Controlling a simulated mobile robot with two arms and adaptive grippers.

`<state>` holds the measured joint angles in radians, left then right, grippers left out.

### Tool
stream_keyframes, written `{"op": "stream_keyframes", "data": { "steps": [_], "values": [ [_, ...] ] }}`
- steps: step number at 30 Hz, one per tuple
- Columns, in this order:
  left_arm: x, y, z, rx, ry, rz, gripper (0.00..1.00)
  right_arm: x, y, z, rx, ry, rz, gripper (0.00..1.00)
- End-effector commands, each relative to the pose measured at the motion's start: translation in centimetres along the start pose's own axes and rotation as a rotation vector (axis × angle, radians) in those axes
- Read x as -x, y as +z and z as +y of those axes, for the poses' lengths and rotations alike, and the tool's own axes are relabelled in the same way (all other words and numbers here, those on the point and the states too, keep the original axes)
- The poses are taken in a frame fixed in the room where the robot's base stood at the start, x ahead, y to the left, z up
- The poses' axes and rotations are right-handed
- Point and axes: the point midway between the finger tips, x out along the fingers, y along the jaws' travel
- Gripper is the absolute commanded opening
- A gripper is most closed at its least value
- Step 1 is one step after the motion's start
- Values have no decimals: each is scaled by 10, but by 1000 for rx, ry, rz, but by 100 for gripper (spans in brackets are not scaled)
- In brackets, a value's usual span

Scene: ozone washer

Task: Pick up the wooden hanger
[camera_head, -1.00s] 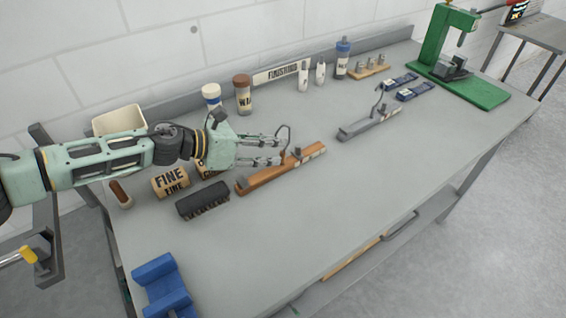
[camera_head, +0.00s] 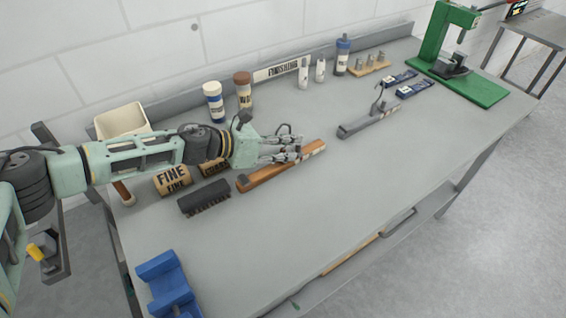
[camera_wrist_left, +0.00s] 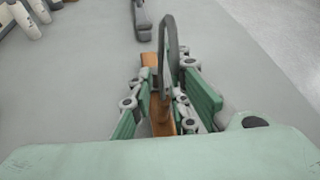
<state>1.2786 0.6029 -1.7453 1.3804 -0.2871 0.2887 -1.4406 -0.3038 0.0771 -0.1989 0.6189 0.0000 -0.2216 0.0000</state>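The wooden hanger (camera_head: 262,177), an orange-brown bar with a dark metal hook, lies on the workbench in the head view. My left gripper (camera_head: 297,147) is low over the middle of the hanger, by the hook. In the left wrist view the fingers (camera_wrist_left: 166,85) are apart, one on each side of the wooden hanger (camera_wrist_left: 160,123) and its upright hook (camera_wrist_left: 167,30). A gap shows between them; contact is unclear. Fingers hide part of the bar. My right gripper is not in view.
A grey hanger (camera_head: 368,122) lies farther right on the workbench (camera_head: 330,220). Bottles stand along the back. A green press (camera_head: 460,75) is far right. The front middle is clear.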

Motion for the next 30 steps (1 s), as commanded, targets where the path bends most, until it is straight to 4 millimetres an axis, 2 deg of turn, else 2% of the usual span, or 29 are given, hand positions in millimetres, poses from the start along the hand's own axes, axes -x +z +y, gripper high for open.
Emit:
{"op": "stream_keyframes", "data": {
  "steps": [1, 4, 25, 30],
  "values": [
    [0, 0, 0, 0, 0, 0, 9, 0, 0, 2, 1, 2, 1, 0],
    [0, 0, 0, 0, 0, 0, 0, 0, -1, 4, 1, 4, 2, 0],
    [0, 2, 0, -1, 0, -2, 0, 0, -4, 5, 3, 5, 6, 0],
    [3, 9, 0, -4, 1, -3, 0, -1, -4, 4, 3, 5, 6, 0]
  ]
}}
